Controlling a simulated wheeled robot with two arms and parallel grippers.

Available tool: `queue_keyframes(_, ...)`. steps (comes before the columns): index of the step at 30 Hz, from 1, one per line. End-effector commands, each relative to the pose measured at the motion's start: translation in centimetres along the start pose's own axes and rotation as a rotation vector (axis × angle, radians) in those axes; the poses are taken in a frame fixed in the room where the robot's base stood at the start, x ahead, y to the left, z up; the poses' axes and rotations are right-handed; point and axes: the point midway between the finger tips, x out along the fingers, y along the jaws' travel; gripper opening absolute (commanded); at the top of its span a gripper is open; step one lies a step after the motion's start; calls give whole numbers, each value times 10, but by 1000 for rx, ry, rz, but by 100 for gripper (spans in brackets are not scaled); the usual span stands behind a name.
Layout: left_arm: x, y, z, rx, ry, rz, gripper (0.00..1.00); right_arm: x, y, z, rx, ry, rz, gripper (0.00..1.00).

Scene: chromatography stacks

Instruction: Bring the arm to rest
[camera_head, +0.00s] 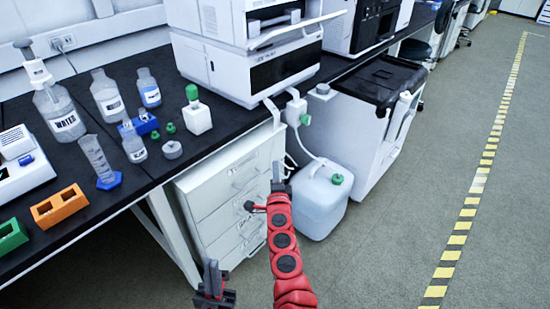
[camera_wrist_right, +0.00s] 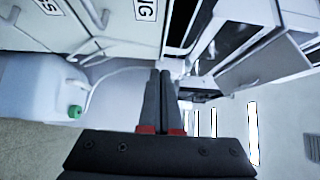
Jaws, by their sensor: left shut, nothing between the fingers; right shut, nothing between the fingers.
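My right arm (camera_head: 283,245), red with dark joint caps, reaches forward from the bottom middle of the head view. Its gripper (camera_head: 279,172) is shut and empty, held in the air in front of the white drawer cabinet. In the right wrist view the two dark fingers (camera_wrist_right: 160,95) lie together with nothing between them. My left gripper (camera_head: 212,272) is low in the head view, left of the red arm, pointing up. It is shut and empty. Most of the left arm is out of view.
A white drawer cabinet (camera_head: 232,190) stands under the black bench (camera_head: 150,170). A white jug (camera_head: 320,200) with a green cap stands on the floor beside my right gripper. Bottles, a cylinder and an orange block (camera_head: 60,207) stand on the bench. Open floor (camera_head: 410,220) lies right.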

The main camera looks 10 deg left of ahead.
Motion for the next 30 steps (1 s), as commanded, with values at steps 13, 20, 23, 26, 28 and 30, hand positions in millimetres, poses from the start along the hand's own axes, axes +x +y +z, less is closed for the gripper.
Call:
queue_keyframes(13,7,0,-1,0,0,0,0,-26,1,-1,-1,2,0,0)
queue_keyframes(20,7,0,-1,0,0,0,0,-42,32,-64,-122,176,27,0)
queue_keyframes(23,7,0,-1,0,0,0,0,-72,54,-132,-275,364,39,0)
queue_keyframes(26,7,0,-1,0,0,0,0,-119,54,-203,-479,581,13,0)
queue_keyframes(28,7,0,-1,0,0,0,0,-161,40,-244,-640,733,-36,0)
queue_keyframes(30,7,0,-1,0,0,0,0,-207,15,-269,-817,869,-118,0)
